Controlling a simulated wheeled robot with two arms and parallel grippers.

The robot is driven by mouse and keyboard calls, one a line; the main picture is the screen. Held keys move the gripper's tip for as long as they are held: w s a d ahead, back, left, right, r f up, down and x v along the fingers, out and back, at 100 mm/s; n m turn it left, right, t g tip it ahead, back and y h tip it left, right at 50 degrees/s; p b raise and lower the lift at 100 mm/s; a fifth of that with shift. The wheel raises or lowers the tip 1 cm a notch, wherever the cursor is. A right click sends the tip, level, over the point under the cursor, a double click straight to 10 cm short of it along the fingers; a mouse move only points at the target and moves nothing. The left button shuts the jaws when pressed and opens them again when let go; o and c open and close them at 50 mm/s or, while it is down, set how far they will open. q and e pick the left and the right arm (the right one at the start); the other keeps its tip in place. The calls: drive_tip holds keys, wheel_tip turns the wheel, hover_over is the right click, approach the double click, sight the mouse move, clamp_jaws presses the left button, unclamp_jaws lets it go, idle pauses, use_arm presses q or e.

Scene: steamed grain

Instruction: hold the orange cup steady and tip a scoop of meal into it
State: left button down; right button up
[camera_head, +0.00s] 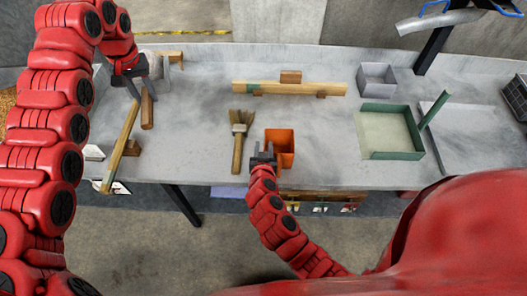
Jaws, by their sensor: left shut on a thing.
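The orange cup (284,142) is a square, open-topped container standing on the grey table near its front edge. My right gripper (263,150) is at the cup's left side, with its fingertips close to the wall. I cannot tell whether it grips the wall. My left gripper (131,80) is at the far left, above the table. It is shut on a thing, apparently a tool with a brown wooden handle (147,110). The fingers and arm partly hide it, so I cannot tell if it is the scoop. No meal can be made out.
A brush (240,140) lies just left of the cup. A wooden bar (310,89) lies behind, and another (120,145) at the left. A green-rimmed tray (405,155) and a grey box (376,78) stand to the right. The table between the left bar and brush is clear.

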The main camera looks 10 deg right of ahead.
drive_tip(key=shift+p+x, duration=0.5)
drive_tip(key=shift+x, duration=2.1)
drive_tip(key=shift+c, duration=0.3)
clamp_jaws()
drive_tip(key=shift+r, duration=0.1)
